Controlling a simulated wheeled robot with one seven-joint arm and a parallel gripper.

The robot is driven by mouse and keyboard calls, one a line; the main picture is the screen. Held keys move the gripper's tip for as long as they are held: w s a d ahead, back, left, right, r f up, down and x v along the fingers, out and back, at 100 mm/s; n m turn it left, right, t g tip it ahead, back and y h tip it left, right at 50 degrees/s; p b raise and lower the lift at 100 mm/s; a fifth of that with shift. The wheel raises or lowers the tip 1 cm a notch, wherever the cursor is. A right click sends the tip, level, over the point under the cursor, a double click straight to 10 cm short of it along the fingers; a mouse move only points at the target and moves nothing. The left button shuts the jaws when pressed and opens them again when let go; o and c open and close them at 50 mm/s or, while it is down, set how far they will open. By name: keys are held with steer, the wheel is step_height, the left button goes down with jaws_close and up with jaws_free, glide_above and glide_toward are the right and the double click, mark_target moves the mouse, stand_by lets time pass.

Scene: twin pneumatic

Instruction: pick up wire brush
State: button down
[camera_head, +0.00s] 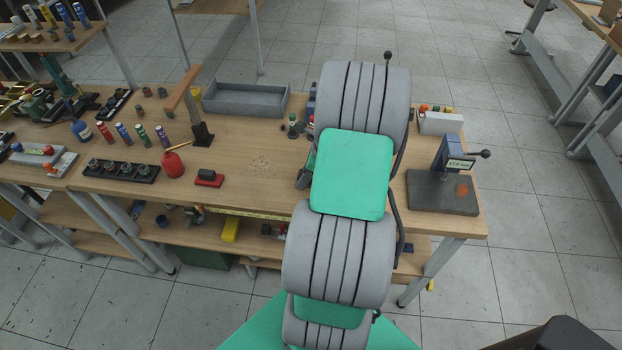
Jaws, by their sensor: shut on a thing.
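I cannot make out a wire brush for certain in the head view. My own grey and green arm reaches over the right part of the workbench (262,160) and covers what lies beneath it. My gripper is hidden behind the arm, so its fingers and anything between them do not show. A small dark grey part shows at the arm's left edge, too little of it to tell what it is.
A grey open tray (247,98) stands at the back. A black stand with a wooden lever (185,88), a red can (172,164) and a red-black block (209,178) are left of my arm. A press on a dark plate (443,192) stands right. The bench middle is clear.

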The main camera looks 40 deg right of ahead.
step_height(320, 180, up, 3)
steer(key=shift+d+f+b, duration=0.1)
steer(key=shift+f+b, duration=0.1)
steer(key=shift+b, duration=0.2)
steer(key=s+d+r, duration=0.1)
steer(key=r, duration=0.1)
steer(key=s+d+r, duration=0.1)
steer(key=r, duration=0.1)
steer(key=s+d+r, duration=0.1)
steer(key=s+r, duration=0.1)
steer(key=shift+d+r, duration=0.1)
steer(key=shift+r, duration=0.15)
steer(key=s+d+r, duration=0.4)
steer(key=s+d, duration=0.1)
steer(key=s, duration=0.2)
steer(key=shift+b, duration=0.3)
steer(key=shift+s, duration=0.1)
steer(key=c, duration=1.5)
jaws_free()
steer(key=c, duration=0.7)
steer(key=c, duration=2.2)
jaws_free()
